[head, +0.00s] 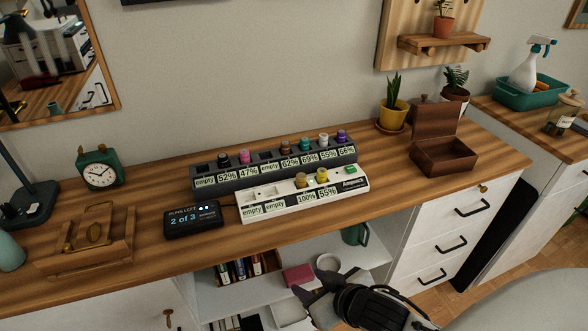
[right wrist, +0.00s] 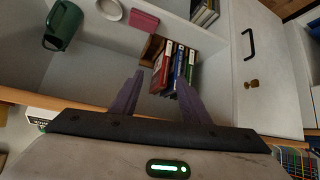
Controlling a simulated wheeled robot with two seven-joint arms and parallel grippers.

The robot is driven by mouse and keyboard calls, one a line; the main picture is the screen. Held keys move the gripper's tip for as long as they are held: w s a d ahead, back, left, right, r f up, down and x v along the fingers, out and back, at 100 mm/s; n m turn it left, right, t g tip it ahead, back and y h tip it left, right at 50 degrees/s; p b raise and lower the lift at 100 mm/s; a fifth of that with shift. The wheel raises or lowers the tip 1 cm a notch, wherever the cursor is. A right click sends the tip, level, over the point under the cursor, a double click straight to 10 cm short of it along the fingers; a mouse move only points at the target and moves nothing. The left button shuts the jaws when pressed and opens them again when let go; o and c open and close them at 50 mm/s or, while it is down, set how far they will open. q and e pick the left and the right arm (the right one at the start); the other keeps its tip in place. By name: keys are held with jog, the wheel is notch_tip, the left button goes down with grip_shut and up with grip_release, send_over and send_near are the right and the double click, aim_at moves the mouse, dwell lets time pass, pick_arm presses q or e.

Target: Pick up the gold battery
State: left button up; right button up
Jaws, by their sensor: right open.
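Two yellowish batteries stand upright in the white charger (head: 262,214) on the desk. The right one (head: 321,176) is brighter yellow-gold, above the 55% label. The left one (head: 301,181) is a duller tan-gold, above the 100% label. I cannot tell for sure which is the gold battery. My right gripper (head: 314,284) is open and empty, low in front of the desk's open shelves and well below the charger. In the right wrist view its fingers (right wrist: 160,82) point toward the shelf and its books; no battery shows there. My left gripper is not in view.
Behind the charger a dark grey rack (head: 225,180) holds several coloured batteries. A dark display (head: 194,219) reading "2 of 3" stands to the left. A wooden box (head: 445,155) stands open at right. The desk's front edge and shelf books (right wrist: 178,70) lie near my right gripper.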

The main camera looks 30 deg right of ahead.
jog(key=w+d+r, duration=0.1)
jog(key=d+r, duration=0.1)
jog(key=r, duration=0.1)
jog(key=w+d+r+m+t+h, duration=0.1)
jog(key=w+r, duration=0.1)
jog(key=r, duration=0.1)
jog(key=w+d+r+t, duration=0.1)
jog(key=d+r, duration=0.1)
jog(key=r, duration=0.2)
jog(key=shift+w+d+m+h+p, duration=0.3)
jog(key=shift+w+p, duration=0.1)
jog(key=m+t+h, duration=0.1)
jog(key=t, duration=0.1)
send_near(303, 179)
jog(key=x, duration=0.3)
jog(key=shift+w+d+f, duration=0.15)
jog(key=shift+w+d, duration=0.1)
jog(key=shift+d, duration=0.2)
jog(key=x, duration=0.3)
jog(key=p+x, duration=0.1)
jog(key=x, duration=0.1)
jog(key=shift+w+a, duration=0.15)
jog(key=shift+a, duration=0.15)
jog(key=shift+w+f, duration=0.25)
jog(key=shift+w, duration=0.05)
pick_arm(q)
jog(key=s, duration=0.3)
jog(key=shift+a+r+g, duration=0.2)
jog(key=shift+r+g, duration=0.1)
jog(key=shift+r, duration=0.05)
